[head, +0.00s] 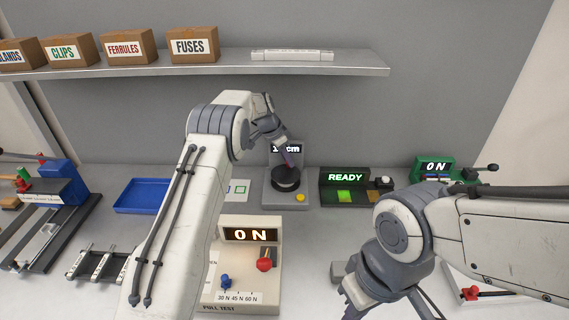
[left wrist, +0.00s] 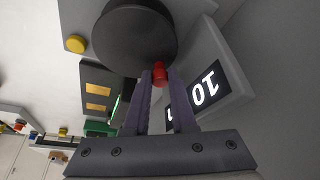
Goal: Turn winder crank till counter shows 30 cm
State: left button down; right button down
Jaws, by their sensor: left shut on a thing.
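The winder (head: 286,203) stands at the back middle, a grey base with a round black drum and a yellow button. Its counter (head: 292,149) is partly hidden by my left arm in the head view; in the left wrist view the lit counter (left wrist: 206,87) seems to read 10, its unit covered by a finger. My left gripper (head: 287,160) is shut on the red crank knob (left wrist: 159,73) at the drum's edge. My right gripper (head: 352,292) hangs at the lower right, away from the winder; its jaw gap is unclear.
A READY panel (head: 345,188) stands just right of the winder, with a green ON device (head: 436,168) farther right. A pull tester (head: 247,268) stands in front, partly behind my left arm. A blue tray (head: 143,196) lies left. A shelf (head: 230,76) overhangs the back.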

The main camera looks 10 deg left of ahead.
pick_arm(q)
jog(key=shift+d+r+m+g+h, duration=0.1)
jog(key=shift+d+m+g+h, duration=0.2)
jog(key=shift+m, duration=0.7)
jog(key=shift+d+m+p, duration=0.1)
jog(key=shift+m+p, duration=0.4)
jog(key=shift+p, duration=0.05)
jog(key=shift+s+d+m+g+p, duration=0.1)
jog(key=shift+d+m+g+p, duration=0.2)
jog(key=shift+m+p, duration=0.4)
jog(key=shift+s+d+m+g+p, duration=0.1)
jog(key=shift+m+g+p, duration=0.3)
jog(key=shift+m+p, duration=0.3)
jog(key=shift+m, duration=0.3)
jog(key=c, duration=0.7)
grip_release()
jog(key=shift+h, duration=0.3)
jog(key=shift+c, duration=0.2)
